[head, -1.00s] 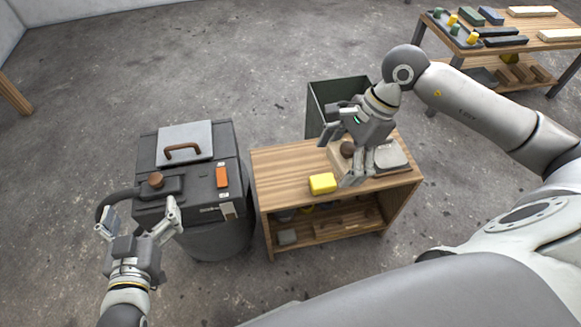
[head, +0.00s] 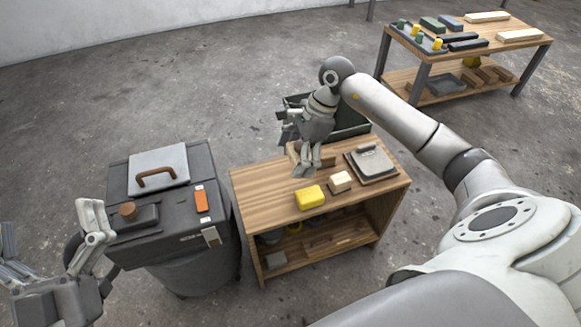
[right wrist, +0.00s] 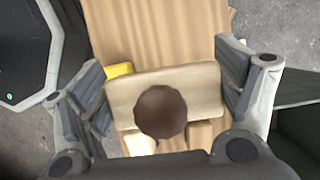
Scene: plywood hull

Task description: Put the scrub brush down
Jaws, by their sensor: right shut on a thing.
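The scrub brush is a pale wooden block with a round brown knob (right wrist: 161,111). My right gripper (head: 306,172) is shut on it, with a finger at each end of the block in the right wrist view (right wrist: 165,88). In the head view the brush (head: 294,153) is mostly hidden behind the gripper, at the back left part of the small wooden bench (head: 262,182). I cannot tell whether it touches the top. My left gripper (head: 50,238) is open and empty at the lower left, beside the dark drum-shaped machine.
A yellow sponge (head: 310,197), a cream block (head: 341,181) and a grey flat tool (head: 371,162) lie on the bench. A dark bin (head: 350,125) stands behind it. The dark machine (head: 190,235) stands left. The bench's front left top is clear.

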